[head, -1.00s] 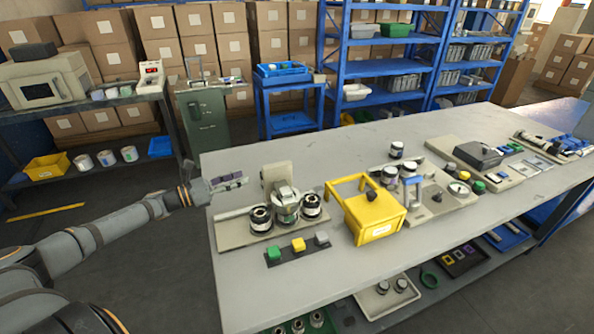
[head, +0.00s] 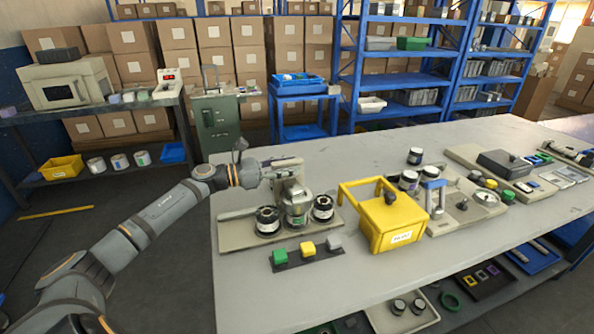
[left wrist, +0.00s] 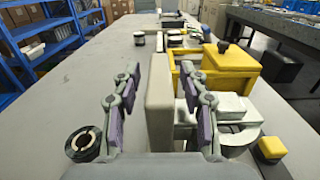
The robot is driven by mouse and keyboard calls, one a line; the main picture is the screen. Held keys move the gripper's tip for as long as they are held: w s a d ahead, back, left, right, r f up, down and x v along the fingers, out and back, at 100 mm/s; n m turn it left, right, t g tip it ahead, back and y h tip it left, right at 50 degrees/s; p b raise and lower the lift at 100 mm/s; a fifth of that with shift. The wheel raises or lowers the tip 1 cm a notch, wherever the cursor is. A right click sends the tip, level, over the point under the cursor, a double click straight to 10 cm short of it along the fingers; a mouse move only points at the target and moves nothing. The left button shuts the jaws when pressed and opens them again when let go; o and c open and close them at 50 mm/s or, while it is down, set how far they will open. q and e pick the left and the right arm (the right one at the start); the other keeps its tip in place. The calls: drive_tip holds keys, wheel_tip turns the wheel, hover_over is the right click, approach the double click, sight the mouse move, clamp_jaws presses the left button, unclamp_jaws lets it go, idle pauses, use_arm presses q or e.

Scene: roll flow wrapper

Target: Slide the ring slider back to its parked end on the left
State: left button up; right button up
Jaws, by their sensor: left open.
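The wrapper unit's pale base (head: 233,236) lies at the left end of the table. A silver ring-like part (head: 296,212), which looks like the ring slider, sits between two black-and-silver rollers (head: 267,222). My left gripper (head: 291,178) is above and behind this part, beside the beige upright block (head: 286,165), partly hiding it. In the left wrist view, the open left gripper (left wrist: 158,75) has a finger to each side of the beige block (left wrist: 160,112). The silver part (left wrist: 230,125) shows behind and right of the right finger. I cannot tell whether either finger touches anything. My right gripper is out of view.
A strip with green, yellow and grey buttons (head: 307,248) lies in front of the unit. A yellow open-framed box (head: 392,226) stands close on its right. Black-lidded jars (head: 409,180) and other fixtures stand further right. The table's front-left surface is clear.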

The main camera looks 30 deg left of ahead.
use_arm(q)
drive_tip(key=shift+w+d+r, duration=0.15)
drive_tip(key=shift+w+d, duration=0.25)
drive_tip(key=shift+w+d+p, duration=0.25)
drive_tip(key=shift+w+p, duration=0.05)
drive_tip(key=shift+w, duration=0.05)
drive_tip(key=shift+w+d, duration=0.25)
drive_tip(key=shift+f, duration=0.2)
clamp_jaws()
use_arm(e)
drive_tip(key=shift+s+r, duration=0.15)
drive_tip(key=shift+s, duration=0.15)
